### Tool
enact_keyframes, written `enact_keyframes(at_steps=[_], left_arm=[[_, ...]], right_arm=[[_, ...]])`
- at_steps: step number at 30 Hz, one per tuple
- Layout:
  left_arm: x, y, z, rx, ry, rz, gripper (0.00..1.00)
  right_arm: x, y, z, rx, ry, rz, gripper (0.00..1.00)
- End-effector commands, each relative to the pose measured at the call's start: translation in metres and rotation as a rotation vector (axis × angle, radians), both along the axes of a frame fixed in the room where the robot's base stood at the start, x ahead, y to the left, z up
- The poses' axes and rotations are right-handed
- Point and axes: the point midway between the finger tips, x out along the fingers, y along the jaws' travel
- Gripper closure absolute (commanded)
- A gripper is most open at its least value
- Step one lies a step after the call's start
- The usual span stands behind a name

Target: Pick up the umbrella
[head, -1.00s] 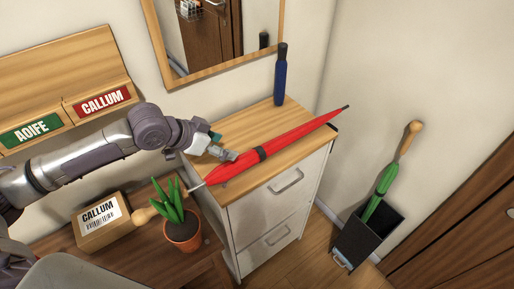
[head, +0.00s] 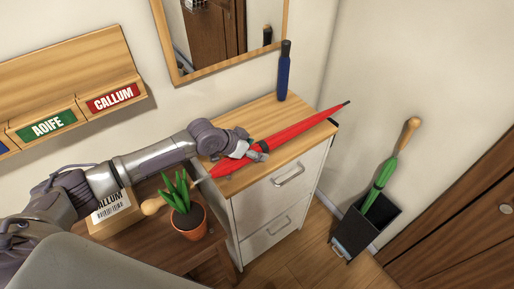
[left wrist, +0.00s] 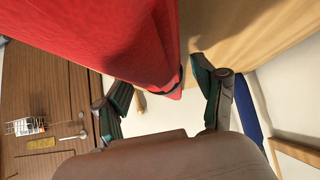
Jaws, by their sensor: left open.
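A red folded umbrella (head: 292,132) lies across the top of the white cabinet, its thin tip past the right edge. Its shaft reaches left past the cabinet edge, and a wooden handle (head: 153,206) shows beside the plant. My left gripper (head: 258,153) is at the middle of the red umbrella, over its near part and hiding its dark band. In the left wrist view the red cloth (left wrist: 125,40) looms large just beyond the open green-padded fingers (left wrist: 162,90). I cannot tell whether they touch it. My right gripper is not in view.
A blue umbrella or bottle-like object (head: 284,72) stands at the cabinet's back. A potted plant (head: 187,215) and a labelled box (head: 108,212) sit at the lower left. A green umbrella (head: 380,177) stands in a dark bin (head: 362,235). The cabinet top's (head: 245,117) back left is bare.

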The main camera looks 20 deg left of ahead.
Motion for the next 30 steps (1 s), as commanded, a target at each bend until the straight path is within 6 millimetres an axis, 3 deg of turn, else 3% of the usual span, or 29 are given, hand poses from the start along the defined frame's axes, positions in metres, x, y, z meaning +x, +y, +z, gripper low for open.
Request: enact_keyframes(at_steps=[6,18,30], left_arm=[[0.001,0.0,-0.001,0.001,-0.001,0.0,0.3],[0.001,0.0,0.001,-0.001,-0.003,0.0,0.94],[0.002,0.0,0.009,-0.002,-0.006,0.001,0.94]], right_arm=[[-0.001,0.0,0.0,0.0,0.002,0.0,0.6],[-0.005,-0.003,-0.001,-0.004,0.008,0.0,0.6],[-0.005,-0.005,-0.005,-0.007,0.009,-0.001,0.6]])
